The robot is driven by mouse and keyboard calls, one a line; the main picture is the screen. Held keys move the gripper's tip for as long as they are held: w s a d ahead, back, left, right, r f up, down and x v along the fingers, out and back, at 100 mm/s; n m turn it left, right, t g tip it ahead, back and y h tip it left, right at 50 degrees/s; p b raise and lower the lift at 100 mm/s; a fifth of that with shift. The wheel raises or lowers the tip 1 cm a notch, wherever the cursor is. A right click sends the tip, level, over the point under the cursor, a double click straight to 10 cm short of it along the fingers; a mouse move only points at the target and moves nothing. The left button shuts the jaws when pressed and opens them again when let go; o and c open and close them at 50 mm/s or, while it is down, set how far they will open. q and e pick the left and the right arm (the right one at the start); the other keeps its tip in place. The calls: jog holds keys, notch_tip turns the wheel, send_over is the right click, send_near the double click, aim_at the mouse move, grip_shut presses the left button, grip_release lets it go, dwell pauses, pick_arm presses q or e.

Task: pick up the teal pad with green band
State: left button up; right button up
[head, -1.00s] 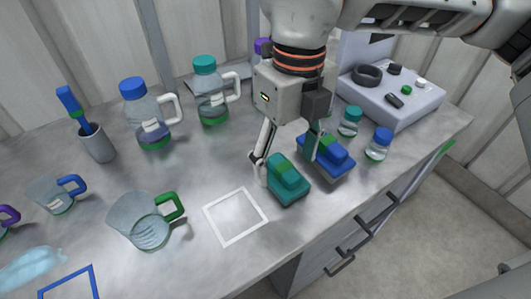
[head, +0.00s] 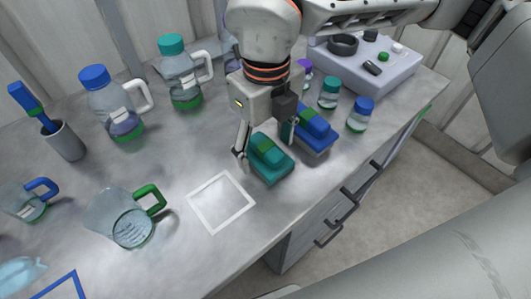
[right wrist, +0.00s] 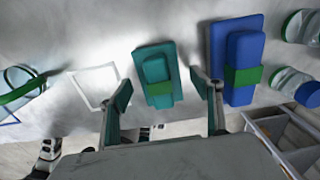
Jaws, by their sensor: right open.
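The teal pad with green band (head: 268,160) lies on the bench just behind the white square outline. In the right wrist view the teal pad (right wrist: 157,78) sits between my open fingers, a little beyond their tips. My right gripper (head: 266,142) is open above it, one finger on the pad's left and the other between it and the blue pad. The right gripper also shows in the right wrist view (right wrist: 160,88). The blue pad with green band (head: 315,130) lies close on the right; it shows in the right wrist view (right wrist: 235,60). My left gripper is not in view.
A white square outline (head: 221,203) lies in front of the pad. A jug with green handle (head: 128,215) stands to the left. Small jars with a teal lid (head: 329,92) and a blue lid (head: 361,113) stand right, near a grey device (head: 385,75).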

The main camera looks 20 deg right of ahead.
aim_at(266, 145)
jog(key=shift+r, duration=0.1)
jog(key=c, duration=1.2)
jog(key=shift+r, duration=0.6)
jog(key=shift+r+p, duration=1.4)
jog(key=shift+r, duration=8)
